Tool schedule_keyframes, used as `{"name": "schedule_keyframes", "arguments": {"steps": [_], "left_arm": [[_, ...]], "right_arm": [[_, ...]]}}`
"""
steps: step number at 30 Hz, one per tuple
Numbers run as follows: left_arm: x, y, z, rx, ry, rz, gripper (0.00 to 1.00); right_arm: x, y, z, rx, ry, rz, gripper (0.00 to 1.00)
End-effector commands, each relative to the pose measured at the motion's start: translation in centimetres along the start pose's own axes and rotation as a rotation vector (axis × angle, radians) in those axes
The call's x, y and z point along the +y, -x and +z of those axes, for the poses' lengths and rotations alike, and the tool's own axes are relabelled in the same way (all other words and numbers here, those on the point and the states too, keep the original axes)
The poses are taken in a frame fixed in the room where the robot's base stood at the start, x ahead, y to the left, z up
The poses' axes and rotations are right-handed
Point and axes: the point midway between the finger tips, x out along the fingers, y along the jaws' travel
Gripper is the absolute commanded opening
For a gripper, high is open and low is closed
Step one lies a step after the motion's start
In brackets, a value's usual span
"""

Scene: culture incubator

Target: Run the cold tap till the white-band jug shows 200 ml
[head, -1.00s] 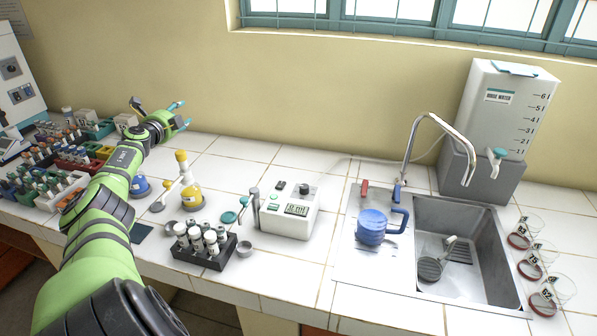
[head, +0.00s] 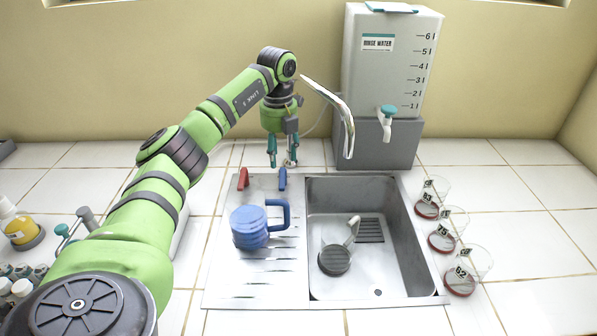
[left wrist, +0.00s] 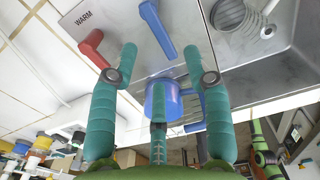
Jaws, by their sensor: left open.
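The cold tap's blue lever (head: 282,179) stands right of the red lever (head: 243,178) behind the sink's drainboard. My left gripper (head: 282,162) is open, pointing down just behind the blue lever. In the left wrist view the blue lever (left wrist: 157,30) shows between and beyond the spread fingers (left wrist: 160,58), apparently untouched. A clear jug (head: 335,260) with a pale handle stands in the sink basin; its band and scale are too small to read. My right gripper is not in view.
A blue jug (head: 250,232) stands on the drainboard (head: 235,280). A rinse-water tank (head: 384,65) stands behind the sink (head: 425,270). Several clear beakers (head: 465,275) line its right side. The red lever (left wrist: 95,48) by the WARM label is close to the left finger.

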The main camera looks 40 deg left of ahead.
Motion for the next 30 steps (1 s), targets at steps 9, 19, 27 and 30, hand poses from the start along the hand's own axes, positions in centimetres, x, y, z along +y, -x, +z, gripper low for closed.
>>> {"name": "schedule_keyframes", "arguments": {"steps": [9,19,27,30], "left_arm": [[0.0,-4.6,-0.2,0.006,-0.002,0.002,0.49],[0.0,-6.7,-0.1,0.002,-0.002,-0.002,0.49],[0.0,-6.7,-0.1,0.002,-0.002,-0.003,0.05],[0.0,-6.7,-0.1,0.002,-0.002,-0.003,0.00]], "right_arm": [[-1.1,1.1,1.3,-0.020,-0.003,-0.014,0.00],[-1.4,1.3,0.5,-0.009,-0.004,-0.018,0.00],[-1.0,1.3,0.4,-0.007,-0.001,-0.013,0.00],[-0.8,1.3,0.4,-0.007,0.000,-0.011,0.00]]}}
